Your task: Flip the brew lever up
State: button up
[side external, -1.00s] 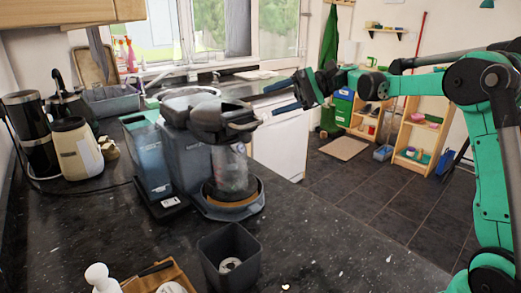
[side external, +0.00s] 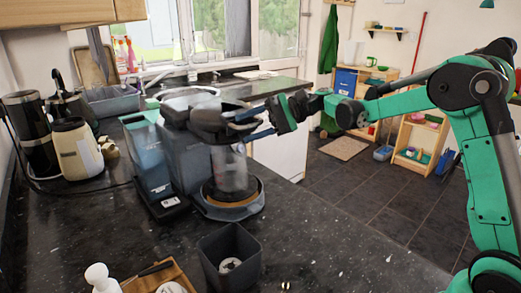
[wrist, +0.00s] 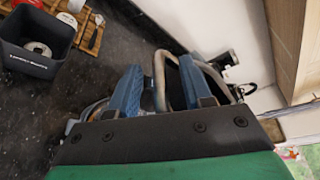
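The coffee machine (side external: 182,155) stands on the dark counter, grey and black, with a clear jug (side external: 230,172) under its head. A pale metal loop, which looks like the brew lever (wrist: 159,72), is at the front of the machine's head. My gripper (side external: 252,122) is at the head's right side, level with the loop. In the wrist view its two blue fingers (wrist: 160,88) are apart, with the loop showing between them. I cannot tell whether a finger touches it. The fingers partly hide the machine in the wrist view.
A dark square bin (side external: 229,255) stands in front of the machine. A brown tray (side external: 160,274) is at the front left. A cream kettle or toaster (side external: 77,153) and a black appliance (side external: 32,135) stand at the left. The counter right of the bin is mostly clear.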

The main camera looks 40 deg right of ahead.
grip_shut()
dwell(1.2)
